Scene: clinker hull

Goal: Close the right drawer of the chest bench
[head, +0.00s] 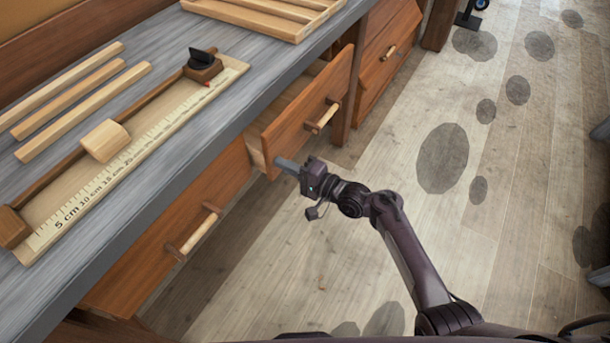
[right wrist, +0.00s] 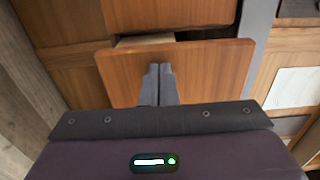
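The chest bench's right drawer (head: 297,112) stands partly pulled out, with a wooden bar handle (head: 323,116) on its front. Its front panel also shows in the right wrist view (right wrist: 205,72), with a dark gap above it. My right gripper (head: 282,163) is at the near, lower left corner of that drawer front, left of and below the handle. In the right wrist view its two fingers (right wrist: 160,68) lie together, empty, pointing at the panel. I cannot tell whether the tips touch it. My left gripper is not in view.
The left drawer (head: 150,247) is shut, with its own bar handle (head: 198,230). The grey bench top (head: 205,128) carries a ruler board (head: 110,180), several wood strips (head: 80,110) and a wooden tray (head: 265,17). The plank floor (head: 400,165) beside the bench is clear.

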